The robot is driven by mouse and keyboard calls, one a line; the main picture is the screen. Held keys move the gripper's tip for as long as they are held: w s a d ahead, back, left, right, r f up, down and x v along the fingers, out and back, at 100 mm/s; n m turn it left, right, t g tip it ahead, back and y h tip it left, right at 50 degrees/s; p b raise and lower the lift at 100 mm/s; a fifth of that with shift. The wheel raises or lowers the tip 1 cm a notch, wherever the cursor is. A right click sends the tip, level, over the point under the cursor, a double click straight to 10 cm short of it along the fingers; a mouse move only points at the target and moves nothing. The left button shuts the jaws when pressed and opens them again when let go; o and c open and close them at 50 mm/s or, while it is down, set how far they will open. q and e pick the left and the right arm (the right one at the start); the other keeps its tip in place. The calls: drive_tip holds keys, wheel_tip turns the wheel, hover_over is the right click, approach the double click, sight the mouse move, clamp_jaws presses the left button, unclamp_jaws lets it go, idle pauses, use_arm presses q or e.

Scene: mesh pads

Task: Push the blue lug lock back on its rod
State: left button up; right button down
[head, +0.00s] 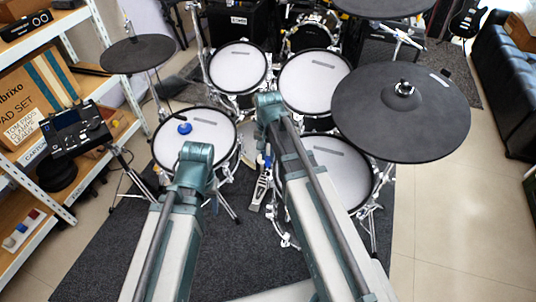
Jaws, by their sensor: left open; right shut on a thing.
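A small round blue object (185,128) shows on or just above the pale mesh head of the front-left drum pad (224,124). It is too small to tell whether it is the lug lock. No rod can be made out at it. My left arm's teal joint (197,153) shows in front of this pad's near rim and hides part of it. My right arm's teal joint (270,105) is between this pad and the pads to its right. The fingers of both grippers are hidden behind the arms, so nothing held can be seen.
More mesh pads, including one at centre right (345,170), crowd around. A large dark cymbal pad (400,112) overhangs at right, a smaller one (138,54) at left. The drum module (78,132) and white shelving stand left. Pale floor at right is clear.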

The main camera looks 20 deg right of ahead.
sight(268, 161)
drive_tip(key=shift+w+f+b, duration=0.1)
drive_tip(key=shift+f+b, duration=0.8)
drive_tip(key=shift+f, duration=0.2)
drive_tip(key=shift+f+b, duration=1.55)
drive_tip(key=shift+b, duration=0.05)
drive_tip(key=shift+f, duration=0.1)
drive_tip(key=c, duration=0.7)
unclamp_jaws()
wheel_tip(268, 161, up, 14)
drive_tip(key=p, duration=1.4)
drive_tip(key=shift+a, duration=0.1)
